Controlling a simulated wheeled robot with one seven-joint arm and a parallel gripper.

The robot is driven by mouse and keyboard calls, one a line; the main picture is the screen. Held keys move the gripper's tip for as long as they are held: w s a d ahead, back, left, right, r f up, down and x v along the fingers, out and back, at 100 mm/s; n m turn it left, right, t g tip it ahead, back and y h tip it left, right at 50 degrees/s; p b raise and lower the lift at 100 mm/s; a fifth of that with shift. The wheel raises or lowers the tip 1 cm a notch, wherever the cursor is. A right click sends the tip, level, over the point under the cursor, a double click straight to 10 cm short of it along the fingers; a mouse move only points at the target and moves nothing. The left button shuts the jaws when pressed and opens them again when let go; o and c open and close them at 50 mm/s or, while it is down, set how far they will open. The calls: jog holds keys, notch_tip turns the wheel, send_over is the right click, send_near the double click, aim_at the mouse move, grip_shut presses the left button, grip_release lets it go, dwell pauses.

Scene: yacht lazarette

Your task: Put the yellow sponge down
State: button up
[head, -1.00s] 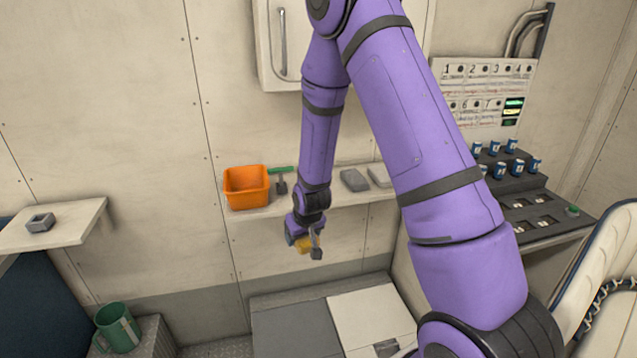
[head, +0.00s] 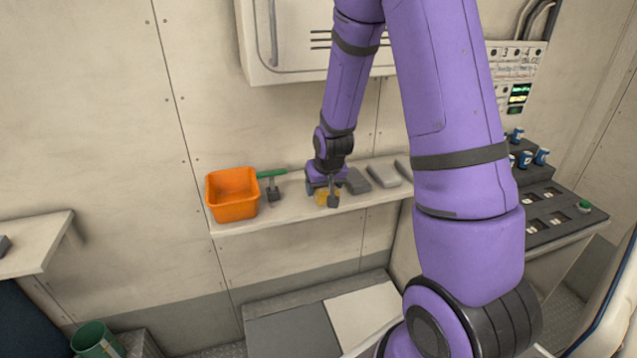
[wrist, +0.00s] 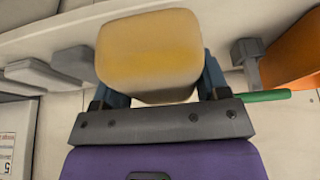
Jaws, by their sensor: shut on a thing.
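The yellow sponge (wrist: 150,48) is a rounded block held between the two fingers of my gripper (wrist: 155,90) in the wrist view. In the head view my gripper (head: 327,197) is at the wall shelf (head: 290,216), between the green-handled tool and the grey blocks. Only a small part of the sponge (head: 320,197) shows there, the rest hidden by my gripper. I cannot tell whether the sponge touches the shelf.
An orange bin (head: 232,196) stands at the shelf's left end, with a green-handled scraper-like tool (head: 272,186) beside it. Several grey blocks (head: 383,175) lie to the right of my gripper. A white cabinet (head: 290,45) hangs above. Bare shelf shows along the front edge.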

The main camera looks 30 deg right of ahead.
jog(key=w+d, duration=0.1)
jog(key=w, duration=0.1)
jog(key=w+d, duration=0.1)
jog(key=w, duration=0.1)
jog(key=w+d, duration=0.1)
jog(key=w, duration=0.2)
jog(key=shift+w+d+f, duration=0.1)
jog(key=shift+d+f, duration=0.25)
jog(key=shift+f, duration=0.05)
jog(key=shift+w+f, duration=0.1)
jog(key=shift+f, duration=1.65)
jog(key=shift+f, duration=0.15)
jog(key=o, duration=1.1)
